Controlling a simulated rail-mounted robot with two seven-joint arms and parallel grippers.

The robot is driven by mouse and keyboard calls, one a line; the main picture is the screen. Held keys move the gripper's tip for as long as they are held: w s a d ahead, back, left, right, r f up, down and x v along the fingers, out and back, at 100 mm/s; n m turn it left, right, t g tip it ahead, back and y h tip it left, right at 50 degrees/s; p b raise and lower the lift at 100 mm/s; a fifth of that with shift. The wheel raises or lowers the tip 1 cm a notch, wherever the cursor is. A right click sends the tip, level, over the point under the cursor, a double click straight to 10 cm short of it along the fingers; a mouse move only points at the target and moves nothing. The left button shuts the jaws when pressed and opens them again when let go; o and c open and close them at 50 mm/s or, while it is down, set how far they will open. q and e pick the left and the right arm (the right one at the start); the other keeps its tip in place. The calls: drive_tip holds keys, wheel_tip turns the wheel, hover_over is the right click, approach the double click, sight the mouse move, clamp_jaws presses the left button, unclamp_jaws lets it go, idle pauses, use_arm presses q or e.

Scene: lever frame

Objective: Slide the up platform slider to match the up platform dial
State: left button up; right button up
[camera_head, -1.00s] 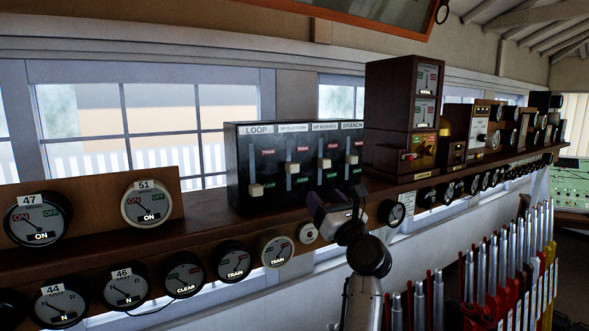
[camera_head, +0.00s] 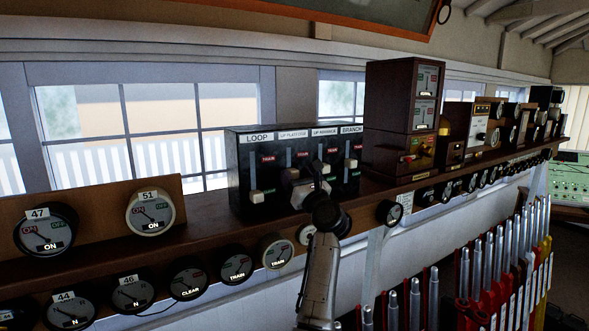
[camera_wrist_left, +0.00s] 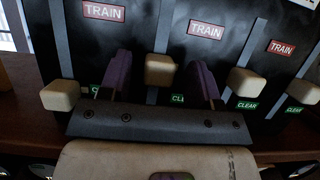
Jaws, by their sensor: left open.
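The black slider box (camera_head: 245,165) stands on the shelf, with labels LOOP, UP PLATFORM, another UP label and BRANCH. The up platform slider's cream knob (camera_wrist_left: 160,70) is second from left in the left wrist view, below its red TRAIN label. My left gripper (camera_head: 308,186) is open in front of the box. In the left wrist view its two purple fingers stand on either side of this knob, with visible gaps. In the head view the gripper largely hides this knob. Several round dials (camera_head: 237,263) sit below the shelf; which is the up platform dial I cannot tell.
The loop knob (camera_wrist_left: 60,95) is left of my fingers; the third knob (camera_wrist_left: 242,82) is close to the right finger. The branch knob (camera_wrist_left: 302,92) is farther right. A wooden instrument case (camera_head: 400,105) stands right of the box. Metal levers (camera_head: 500,260) rise at lower right.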

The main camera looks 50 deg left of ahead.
use_arm(q)
drive_tip(key=shift+a+r, duration=0.2)
drive_tip(key=shift+a, duration=0.3)
clamp_jaws()
idle(0.3)
